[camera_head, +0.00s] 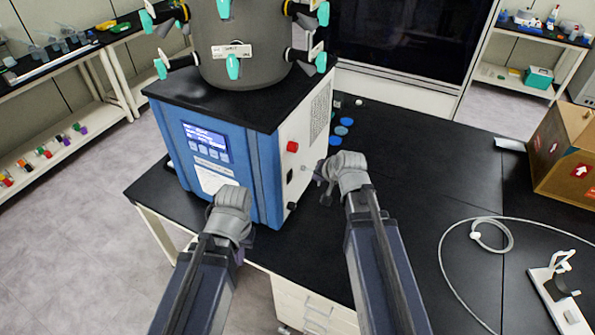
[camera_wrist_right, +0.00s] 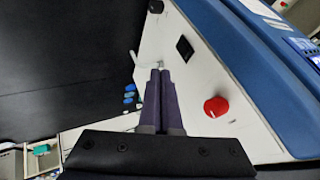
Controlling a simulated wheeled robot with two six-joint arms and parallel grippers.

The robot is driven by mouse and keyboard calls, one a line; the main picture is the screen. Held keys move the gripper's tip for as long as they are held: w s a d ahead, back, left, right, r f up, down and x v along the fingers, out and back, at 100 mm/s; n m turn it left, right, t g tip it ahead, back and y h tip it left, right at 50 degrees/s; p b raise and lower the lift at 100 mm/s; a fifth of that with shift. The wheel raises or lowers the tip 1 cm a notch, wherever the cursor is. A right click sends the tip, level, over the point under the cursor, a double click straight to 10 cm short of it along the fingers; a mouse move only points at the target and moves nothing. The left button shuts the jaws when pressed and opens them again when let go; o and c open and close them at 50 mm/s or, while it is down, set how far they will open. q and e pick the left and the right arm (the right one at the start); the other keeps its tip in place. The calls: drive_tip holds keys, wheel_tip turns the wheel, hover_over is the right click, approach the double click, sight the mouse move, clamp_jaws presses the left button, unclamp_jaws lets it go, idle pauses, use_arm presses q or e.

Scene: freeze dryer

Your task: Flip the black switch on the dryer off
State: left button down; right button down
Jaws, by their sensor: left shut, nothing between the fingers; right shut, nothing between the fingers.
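The freeze dryer (camera_head: 181,140) is a blue box with a white right side panel (camera_head: 318,125). A black switch (camera_head: 290,176) sits on that panel below a red knob (camera_head: 292,147). In the right wrist view, the black switch (camera_wrist_right: 185,47) lies ahead and right of my fingertips, and the red knob (camera_wrist_right: 216,106) is to their right. My right gripper (camera_head: 323,183) is shut and empty beside the panel; its fingers (camera_wrist_right: 160,73) point toward it, apart from the switch. Contact with the panel cannot be told. My left gripper (camera_head: 232,200) is shut before the dryer's front; its fingertips are mostly hidden.
A grey drum (camera_head: 240,70) with several teal-handled valves stands on the dryer. Blue caps (camera_head: 341,130) lie on the black bench (camera_head: 420,170) behind my right gripper. A cardboard box (camera_head: 565,150) and a white cable (camera_head: 440,255) are on the right. The bench middle is clear.

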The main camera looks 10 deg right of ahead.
sight(291, 177)
idle(0.3)
drive_tip(key=w+a+f+b, duration=0.4)
drive_tip(key=w+f+b, duration=0.3)
drive_tip(key=w, duration=0.1)
drive_tip(key=shift+w+a+f, duration=0.15)
drive_tip(key=shift+w+a, duration=0.15)
idle(0.4)
drive_tip(key=shift+w+a, duration=0.25)
drive_tip(key=shift+r, duration=0.2)
